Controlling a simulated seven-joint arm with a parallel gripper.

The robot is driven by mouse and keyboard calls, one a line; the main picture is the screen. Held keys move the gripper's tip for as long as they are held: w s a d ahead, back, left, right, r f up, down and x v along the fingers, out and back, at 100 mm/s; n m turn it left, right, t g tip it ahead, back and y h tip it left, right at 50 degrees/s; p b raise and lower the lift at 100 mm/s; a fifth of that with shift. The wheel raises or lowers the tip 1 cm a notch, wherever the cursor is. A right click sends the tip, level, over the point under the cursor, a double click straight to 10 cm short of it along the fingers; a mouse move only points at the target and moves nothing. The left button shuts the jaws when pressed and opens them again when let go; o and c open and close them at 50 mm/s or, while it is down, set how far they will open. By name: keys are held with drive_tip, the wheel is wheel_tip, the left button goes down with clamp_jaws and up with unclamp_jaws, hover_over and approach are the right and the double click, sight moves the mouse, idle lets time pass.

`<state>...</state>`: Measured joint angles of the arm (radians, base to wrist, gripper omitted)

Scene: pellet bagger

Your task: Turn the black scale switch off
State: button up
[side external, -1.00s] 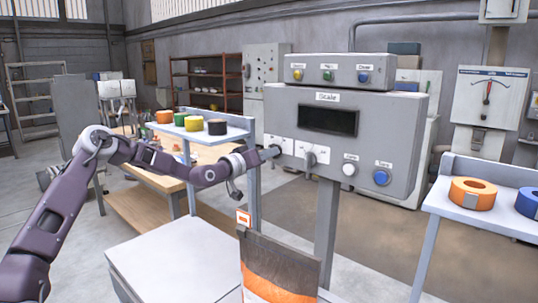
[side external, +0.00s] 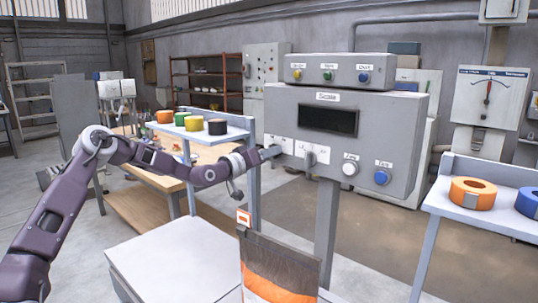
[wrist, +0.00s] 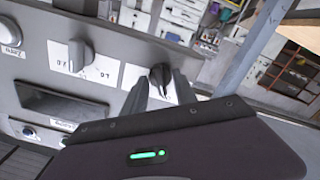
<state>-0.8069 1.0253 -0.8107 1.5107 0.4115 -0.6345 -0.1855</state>
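The black scale switch (wrist: 160,78) is a small dark knob on a white label plate on the scale's grey front panel, clear in the wrist view. In the side view it is hidden behind my gripper (side external: 268,153), which reaches the panel's lower left. In the wrist view the two fingers of my gripper (wrist: 160,88) stand apart on either side of the knob, close to it. I cannot tell whether they touch it. A grey switch (wrist: 80,55) sits beside it, and also shows in the side view (side external: 310,158). The scale box (side external: 390,145) has a dark display (side external: 328,120).
A box with three buttons (side external: 340,72) sits on top. Below stand an orange and brown bag (side external: 280,265) and a pale table (side external: 185,255). A shelf with tape rolls (side external: 235,132) is behind my wrist.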

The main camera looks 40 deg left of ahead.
drive_tip(key=s, duration=0.7)
drive_tip(key=s+d+f+m+g, duration=0.1)
drive_tip(key=s+d+m+g, duration=0.55)
drive_tip(key=s+d, duration=0.55)
drive_tip(key=s+d+g, duration=0.2)
drive_tip(key=s+g, duration=0.1)
drive_tip(key=s, duration=1.3)
drive_tip(key=s+d+g, duration=0.3)
drive_tip(key=s, duration=1.4)
drive_tip(key=shift+f, duration=0.3)
